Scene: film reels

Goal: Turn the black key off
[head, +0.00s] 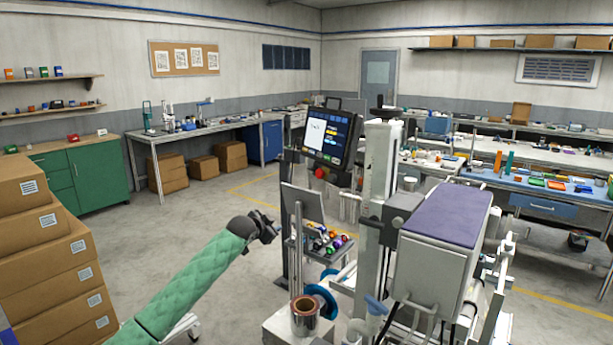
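My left arm, in a green padded sleeve, reaches in from the bottom left. Its dark gripper (265,228) is in the air left of the machine, near a grey upright plate (302,212). Nothing clear shows between its fingers, and their opening is too small to tell. A machine with a dark touch screen (331,137) stands in the middle, with a red round button (319,173) below the screen. I cannot pick out the black key for certain at this size. My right gripper is not in view.
A small tray with several coloured round parts (329,243) sits right of my gripper. Stacked cardboard boxes (45,265) stand at the left.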

